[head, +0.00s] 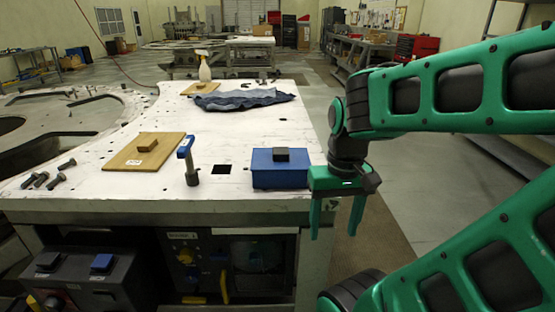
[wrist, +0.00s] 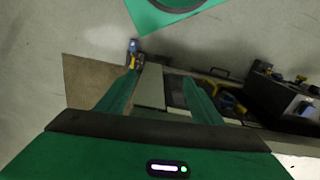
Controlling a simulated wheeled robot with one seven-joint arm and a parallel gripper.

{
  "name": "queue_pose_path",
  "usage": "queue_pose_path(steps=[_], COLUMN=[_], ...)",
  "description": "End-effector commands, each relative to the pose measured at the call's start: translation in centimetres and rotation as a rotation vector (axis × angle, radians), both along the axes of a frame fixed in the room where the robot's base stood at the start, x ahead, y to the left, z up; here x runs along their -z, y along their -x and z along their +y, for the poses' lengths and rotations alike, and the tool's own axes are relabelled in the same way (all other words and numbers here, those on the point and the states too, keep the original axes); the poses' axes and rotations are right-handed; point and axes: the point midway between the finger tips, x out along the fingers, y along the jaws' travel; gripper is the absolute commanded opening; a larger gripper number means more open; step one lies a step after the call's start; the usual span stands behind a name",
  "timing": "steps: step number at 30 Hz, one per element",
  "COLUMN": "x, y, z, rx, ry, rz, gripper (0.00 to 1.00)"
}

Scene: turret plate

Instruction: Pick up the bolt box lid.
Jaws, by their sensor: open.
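The bolt box (head: 280,178) is a blue box near the front right corner of the pale table plate. Its lid (head: 264,156) is blue, lies closed on top, and has a small black knob (head: 282,154). My gripper (head: 335,232) hangs just right of the box, past the table's right edge, with its green fingers pointing down. The fingers are apart and nothing is between them. In the wrist view my gripper (wrist: 158,78) shows open above the floor and the table's side. The box and lid cannot be made out in that view.
On the table plate (head: 120,196) stand a blue-handled tool (head: 187,160), a wooden board with a knob (head: 140,160), and several loose bolts (head: 48,176). A square hole (head: 222,169) lies left of the box. A dark blue cloth (head: 243,99) and spray bottle (head: 205,69) are farther back.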

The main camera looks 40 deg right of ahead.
Motion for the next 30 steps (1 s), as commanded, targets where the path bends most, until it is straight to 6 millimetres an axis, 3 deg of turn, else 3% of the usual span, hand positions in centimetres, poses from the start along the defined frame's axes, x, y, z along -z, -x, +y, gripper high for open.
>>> queue_pose_path(steps=[4, 11, 18, 23, 30], x=[-2.2, -8.1, -13.7, -16.3, -17.9], y=[-3.4, -12.8, -19.4, -21.4, -21.9], z=[0.0, -0.8, -3.4, -5.8, -7.8], rx=[-0.103, -0.472, -0.903, -1.184, -1.424], ry=[-0.033, -0.100, -0.113, -0.099, -0.082], rz=[-0.056, -0.202, -0.335, -0.398, -0.437], gripper=[0.61, 0.61, 0.61, 0.61, 0.61])
